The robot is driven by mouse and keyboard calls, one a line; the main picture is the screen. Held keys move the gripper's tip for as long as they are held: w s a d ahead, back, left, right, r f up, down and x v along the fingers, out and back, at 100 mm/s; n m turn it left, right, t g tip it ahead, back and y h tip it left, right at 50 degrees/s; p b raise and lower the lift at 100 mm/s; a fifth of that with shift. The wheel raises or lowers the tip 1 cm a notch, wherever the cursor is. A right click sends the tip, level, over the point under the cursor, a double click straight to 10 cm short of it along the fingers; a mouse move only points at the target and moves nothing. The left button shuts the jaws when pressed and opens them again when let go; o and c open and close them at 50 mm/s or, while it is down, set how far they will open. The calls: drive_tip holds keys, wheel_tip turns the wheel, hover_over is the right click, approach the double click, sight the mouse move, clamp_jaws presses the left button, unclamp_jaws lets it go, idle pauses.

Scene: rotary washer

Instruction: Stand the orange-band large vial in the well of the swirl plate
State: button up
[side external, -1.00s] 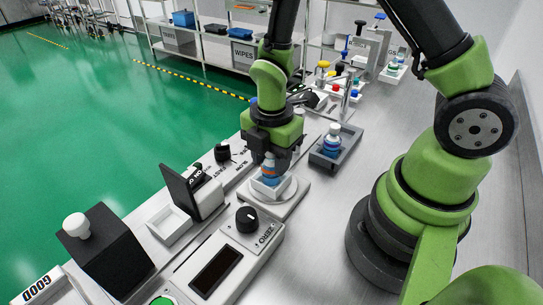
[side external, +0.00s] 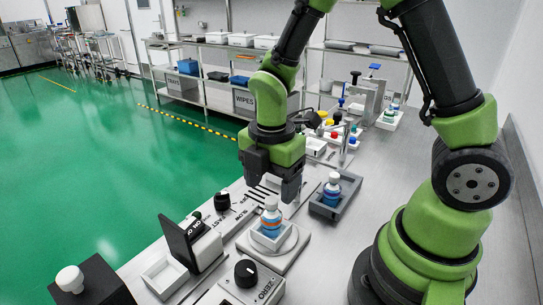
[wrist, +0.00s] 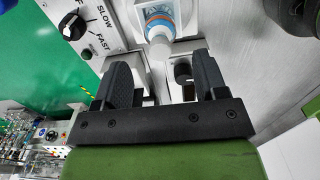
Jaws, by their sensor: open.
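The orange-band large vial (side external: 270,217) has a white cap and blue contents. It stands upright in the white square well (side external: 269,241) on the round swirl plate (side external: 292,250). In the wrist view the vial (wrist: 160,30) shows at the top, beyond the fingertips. My gripper (side external: 274,187) is open and empty, above and slightly behind the vial, apart from it. In the wrist view the jaws of my gripper (wrist: 160,78) are spread with nothing between them.
A grey tray (side external: 345,203) holding another blue vial (side external: 331,189) stands to the right. Black knobs (side external: 246,272) and a flip-up switch cover (side external: 177,240) are near at the front and left. Racks with coloured caps (side external: 330,127) stand behind.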

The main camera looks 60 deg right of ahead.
wheel_tip(320, 180, up, 6)
drive_tip(key=s+r+m+t+y, duration=0.2)
drive_tip(key=s+r+m+t, duration=0.5)
drive_tip(key=m, duration=1.5)
drive_tip(key=a+v, duration=0.1)
drive_tip(key=v, duration=0.5)
drive_tip(key=shift+s+a, duration=0.1)
drive_tip(key=shift+c, duration=0.2)
